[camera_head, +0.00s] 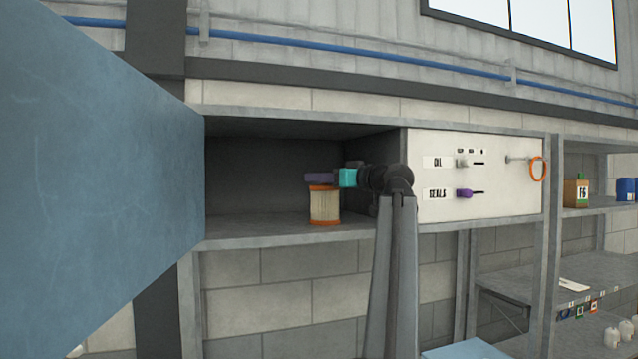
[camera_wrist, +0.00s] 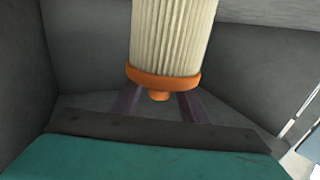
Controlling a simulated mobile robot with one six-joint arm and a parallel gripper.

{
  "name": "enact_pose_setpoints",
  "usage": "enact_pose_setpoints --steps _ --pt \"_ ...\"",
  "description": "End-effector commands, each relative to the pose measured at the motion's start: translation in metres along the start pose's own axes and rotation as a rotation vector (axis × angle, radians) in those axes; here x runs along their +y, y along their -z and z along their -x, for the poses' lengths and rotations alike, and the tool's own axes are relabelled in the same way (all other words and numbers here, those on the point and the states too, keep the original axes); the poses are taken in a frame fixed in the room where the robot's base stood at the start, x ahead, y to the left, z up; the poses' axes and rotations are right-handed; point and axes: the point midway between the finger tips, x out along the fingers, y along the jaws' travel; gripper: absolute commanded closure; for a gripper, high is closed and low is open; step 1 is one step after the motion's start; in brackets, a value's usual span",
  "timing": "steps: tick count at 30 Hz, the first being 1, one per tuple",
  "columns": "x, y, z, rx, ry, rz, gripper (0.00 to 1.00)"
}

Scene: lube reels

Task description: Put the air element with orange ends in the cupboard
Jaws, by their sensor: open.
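The air element (camera_head: 325,206), pleated cream with orange ends, stands upright on the floor of the open cupboard (camera_head: 285,235), near its front edge. My gripper (camera_head: 318,178) is at the element's top end, with its purple fingers reaching left from the teal body. In the wrist view the element (camera_wrist: 172,35) shows with one orange end and a small orange knob near the fingers. The open gripper's fingers (camera_wrist: 159,104) lie apart, one on each side of the knob. Whether they touch it cannot be told.
The large blue door (camera_head: 95,170) stands open at the left. A white panel (camera_head: 475,180) with labelled knobs and an orange ring is right of the opening. Shelves with a brown container (camera_head: 576,192) and a blue one are farther right. The cupboard's left inside is clear.

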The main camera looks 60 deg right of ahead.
Motion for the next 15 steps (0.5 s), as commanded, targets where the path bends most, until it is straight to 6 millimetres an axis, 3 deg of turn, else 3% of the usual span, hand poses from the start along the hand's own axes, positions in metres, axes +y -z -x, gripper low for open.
enact_pose_setpoints --steps 15 --pt "0.0 -0.003 0.071 0.001 -0.001 0.0 0.6"
